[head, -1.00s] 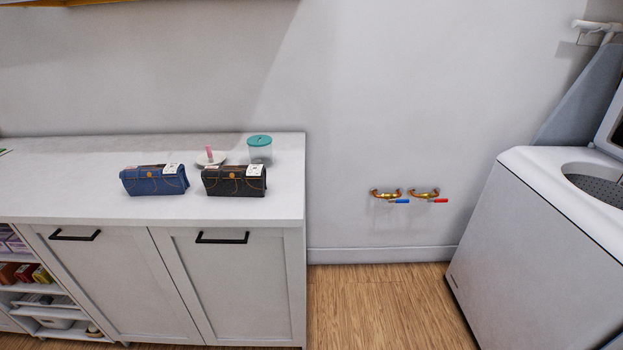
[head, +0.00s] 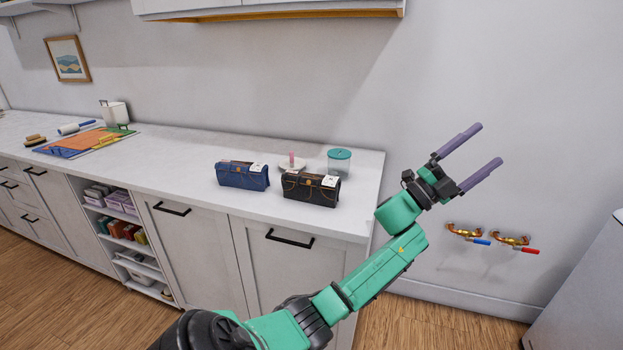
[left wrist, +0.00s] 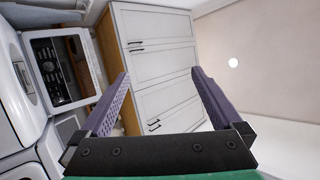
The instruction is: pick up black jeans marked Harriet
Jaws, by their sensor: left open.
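Folded black jeans (head: 310,190) with a white tag on top lie on the white counter, toward its right end. Folded blue jeans (head: 242,176) with a similar tag lie just left of them. The writing on the tags is too small to read. My left gripper (head: 481,152) is open and empty, raised to the right of the counter's end and apart from the jeans, its purple fingers pointing up and right. In the left wrist view the open fingers (left wrist: 160,100) have nothing between them; the jeans are not in that view. My right gripper is not in view.
A teal-lidded jar (head: 339,163) and a small white dish (head: 292,164) with a pink item stand behind the black jeans. A colourful mat (head: 88,141) lies farther left. Wall taps (head: 490,238) are right of the counter. Counter space before the jeans is clear.

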